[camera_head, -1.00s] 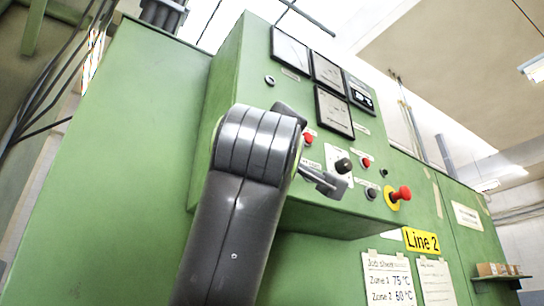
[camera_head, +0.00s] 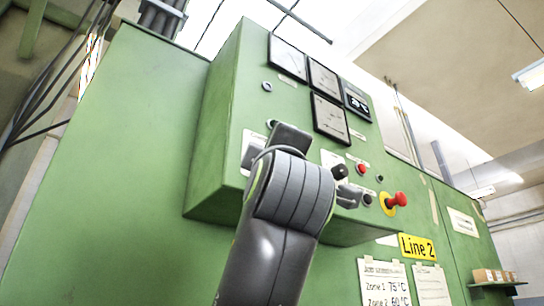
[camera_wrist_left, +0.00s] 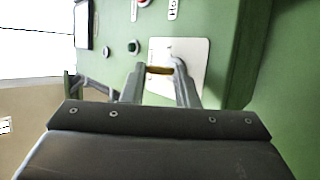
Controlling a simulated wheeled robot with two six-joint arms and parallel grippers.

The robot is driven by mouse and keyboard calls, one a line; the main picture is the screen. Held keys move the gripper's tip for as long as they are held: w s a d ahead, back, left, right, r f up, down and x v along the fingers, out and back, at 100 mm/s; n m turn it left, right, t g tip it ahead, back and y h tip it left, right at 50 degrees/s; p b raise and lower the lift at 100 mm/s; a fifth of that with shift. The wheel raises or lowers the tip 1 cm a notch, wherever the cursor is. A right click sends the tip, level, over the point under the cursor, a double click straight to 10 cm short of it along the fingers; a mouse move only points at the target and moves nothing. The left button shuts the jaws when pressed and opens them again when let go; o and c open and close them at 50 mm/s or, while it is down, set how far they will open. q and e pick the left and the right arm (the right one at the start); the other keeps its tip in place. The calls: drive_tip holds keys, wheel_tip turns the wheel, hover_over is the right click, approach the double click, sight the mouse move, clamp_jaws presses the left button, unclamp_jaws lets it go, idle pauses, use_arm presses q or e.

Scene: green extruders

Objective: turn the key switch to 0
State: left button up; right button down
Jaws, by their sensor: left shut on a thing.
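The key switch sits on a white plate (camera_wrist_left: 194,53) on the green control box, and it shows in the wrist view as a short brass-yellow bar (camera_wrist_left: 159,70). My left gripper (camera_wrist_left: 158,68) is shut on this bar, with one finger at each end. The bar lies level across the wrist picture. In the head view part of a pale plate (camera_head: 249,148) shows left of my left wrist, which hides the fingertips and the key. The 0 mark cannot be read. My right gripper is in neither current view.
The panel (camera_head: 225,130) carries meters (camera_head: 288,56) above. A black knob (camera_head: 339,172), a small red button (camera_head: 361,169) and a red emergency stop (camera_head: 396,199) lie right of my wrist. A green button (camera_wrist_left: 133,47) is close to the left finger in the wrist view.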

use_arm(q)
drive_tip(key=o, duration=0.7)
drive_tip(key=b+v, duration=1.2)
drive_tip(key=v, duration=0.5)
drive_tip(key=shift+s+f, duration=0.15)
drive_tip(key=shift+f, duration=0.05)
